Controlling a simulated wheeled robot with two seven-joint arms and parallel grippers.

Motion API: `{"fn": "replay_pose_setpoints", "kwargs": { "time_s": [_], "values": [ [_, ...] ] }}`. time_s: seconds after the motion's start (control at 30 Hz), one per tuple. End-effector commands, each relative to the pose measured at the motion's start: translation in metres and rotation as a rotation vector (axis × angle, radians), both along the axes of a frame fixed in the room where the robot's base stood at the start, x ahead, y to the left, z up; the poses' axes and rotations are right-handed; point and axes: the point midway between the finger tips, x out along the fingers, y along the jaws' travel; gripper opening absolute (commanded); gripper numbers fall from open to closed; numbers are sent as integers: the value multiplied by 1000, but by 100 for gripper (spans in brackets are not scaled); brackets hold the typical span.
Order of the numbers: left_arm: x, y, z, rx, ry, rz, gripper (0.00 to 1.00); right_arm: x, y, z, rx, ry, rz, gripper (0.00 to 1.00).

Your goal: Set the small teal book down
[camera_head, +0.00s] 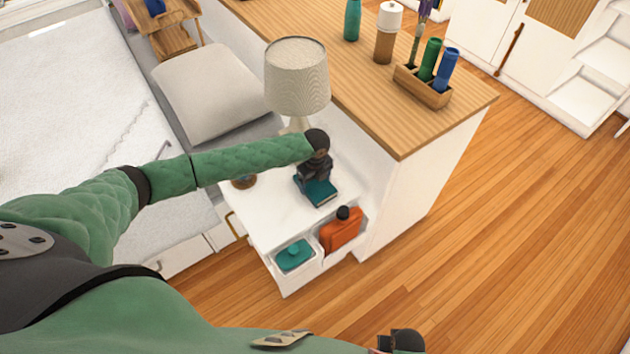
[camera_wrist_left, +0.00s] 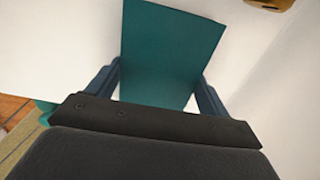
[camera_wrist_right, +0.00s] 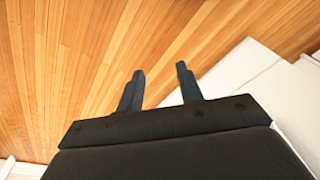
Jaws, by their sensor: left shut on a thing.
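The small teal book (camera_head: 321,191) is at the white bedside table (camera_head: 272,215), below my left gripper (camera_head: 312,180). In the left wrist view the teal book (camera_wrist_left: 170,50) lies between the two fingers of my left gripper (camera_wrist_left: 155,85), which is shut on it. The book looks flat and close to the white top; I cannot tell whether it touches. My right gripper (camera_wrist_right: 160,75) is open and empty, with wooden floor behind it in the right wrist view.
A lamp (camera_head: 297,80) stands behind the book. A small round brown object (camera_head: 244,181) is left of it. Front bins hold a teal item (camera_head: 294,256) and an orange bottle (camera_head: 341,233). A wooden-topped cabinet (camera_head: 400,130) rises at the right.

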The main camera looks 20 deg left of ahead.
Motion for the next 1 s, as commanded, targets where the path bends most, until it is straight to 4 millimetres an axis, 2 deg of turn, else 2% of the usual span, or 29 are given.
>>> {"fn": "replay_pose_setpoints", "kwargs": {
  "time_s": [0.03,0.13,0.37,0.53,0.6,0.7,1.0],
  "values": [
    [0,0,-1,0,0,0,82,0,0,1,0,0,0,36],
    [0,0,-1,0,0,0,100,0,0,1,0,0,0,36],
    [0,0,0,0,0,0,100,0,1,1,1,0,-1,36],
    [1,0,11,-1,-2,-1,100,-1,1,-2,0,8,0,36],
    [0,0,19,0,-1,-1,100,7,3,18,4,-4,0,36],
    [1,0,34,0,-2,0,100,12,6,35,7,-8,0,36],
    [0,0,70,-1,-1,0,100,18,11,72,13,-6,1,36]
  ]
}}
